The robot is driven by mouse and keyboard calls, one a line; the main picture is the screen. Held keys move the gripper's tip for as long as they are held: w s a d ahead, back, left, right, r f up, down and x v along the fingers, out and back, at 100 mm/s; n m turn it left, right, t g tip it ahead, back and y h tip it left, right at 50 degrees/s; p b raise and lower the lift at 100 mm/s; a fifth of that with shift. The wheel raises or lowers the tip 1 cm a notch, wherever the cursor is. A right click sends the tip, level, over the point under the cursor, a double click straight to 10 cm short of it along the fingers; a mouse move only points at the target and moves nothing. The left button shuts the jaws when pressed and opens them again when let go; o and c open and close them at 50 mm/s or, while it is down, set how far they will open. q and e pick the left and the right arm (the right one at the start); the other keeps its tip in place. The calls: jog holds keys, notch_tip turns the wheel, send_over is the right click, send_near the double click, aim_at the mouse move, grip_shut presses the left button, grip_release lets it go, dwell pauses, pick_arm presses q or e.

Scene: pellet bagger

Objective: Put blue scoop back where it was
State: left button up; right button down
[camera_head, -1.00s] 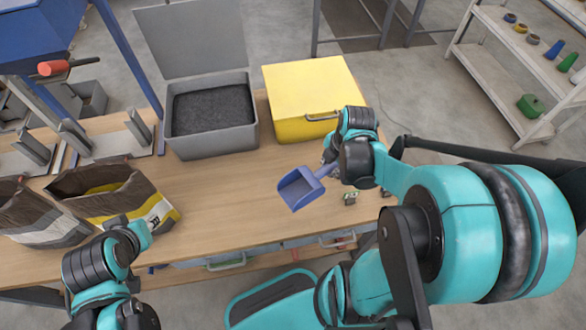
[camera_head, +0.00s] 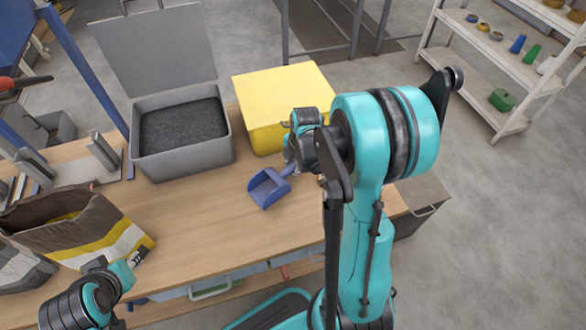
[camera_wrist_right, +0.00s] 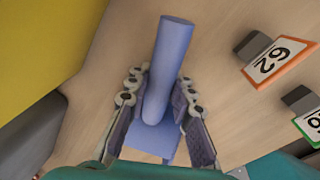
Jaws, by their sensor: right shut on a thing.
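The blue scoop (camera_head: 267,189) is held over the wooden table, in front of the yellow box. My right gripper (camera_head: 289,167) is shut on its handle. In the right wrist view the round blue handle (camera_wrist_right: 171,45) sits between the two fingers of the right gripper (camera_wrist_right: 157,98), and its free end sticks out past them. Whether the scoop touches the table is unclear. My left gripper (camera_head: 138,257) is at the lower left beside the striped bag; its jaws are too small to read.
The yellow box (camera_head: 283,97) and the open grey bin (camera_head: 184,162) of dark pellets stand at the back. The striped bag (camera_head: 85,225) stands at left. In the right wrist view, number tags (camera_wrist_right: 272,60) stand beside the handle. The table's middle is clear.

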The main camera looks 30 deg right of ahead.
jog(key=shift+r, duration=0.1)
jog(key=c, duration=1.8)
grip_release()
jog(key=shift+f, duration=0.25)
jog(key=o, duration=0.5)
jog(key=shift+r, duration=0.1)
jog(key=shift+r, duration=0.1)
